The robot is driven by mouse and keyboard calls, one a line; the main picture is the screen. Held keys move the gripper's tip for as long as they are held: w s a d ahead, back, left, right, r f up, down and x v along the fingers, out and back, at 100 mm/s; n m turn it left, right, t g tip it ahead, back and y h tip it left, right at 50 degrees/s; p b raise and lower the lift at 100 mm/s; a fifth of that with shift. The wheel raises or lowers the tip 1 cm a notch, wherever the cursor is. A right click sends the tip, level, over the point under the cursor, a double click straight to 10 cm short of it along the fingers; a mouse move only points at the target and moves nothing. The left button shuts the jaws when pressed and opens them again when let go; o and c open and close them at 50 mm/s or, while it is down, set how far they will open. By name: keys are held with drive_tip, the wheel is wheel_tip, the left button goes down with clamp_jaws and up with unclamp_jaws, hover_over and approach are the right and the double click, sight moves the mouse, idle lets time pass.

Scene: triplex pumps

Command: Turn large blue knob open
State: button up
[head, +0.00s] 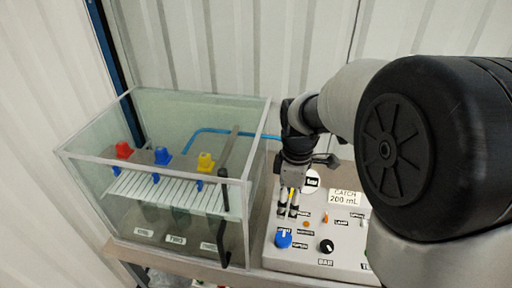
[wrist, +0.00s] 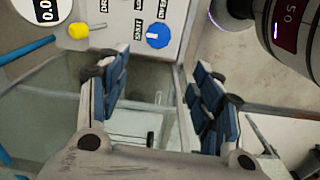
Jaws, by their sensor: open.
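The large blue knob (head: 283,238) is a round dial with a white pointer mark on the front left of the white control panel (head: 285,262). In the wrist view, the blue knob (wrist: 158,36) sits at the top middle, beyond the fingertips. My gripper (head: 288,212) points down just above and behind the knob in the head view. In the wrist view, my gripper (wrist: 162,85) shows two blue-padded fingers spread apart with nothing between them. The fingers look apart from the knob; the exact gap is hard to tell.
A yellow knob (wrist: 78,31) and a round gauge (wrist: 40,8) are near the blue knob. A black knob (head: 326,246) is to its right.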

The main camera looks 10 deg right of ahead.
sight(282, 237)
drive_tip(key=shift+n, duration=0.4)
drive_tip(key=f+b, duration=0.1)
drive_tip(key=f, duration=0.5)
drive_tip(key=f+b, duration=0.2)
drive_tip(key=f, duration=0.4)
drive_tip(key=f+b, duration=0.1)
drive_tip(key=f, duration=0.5)
drive_tip(key=shift+w+a+f, duration=0.15)
drive_tip(key=shift+w+a, duration=0.1)
drive_tip(key=shift+w, duration=0.15)
drive_tip(key=c, duration=1.1)
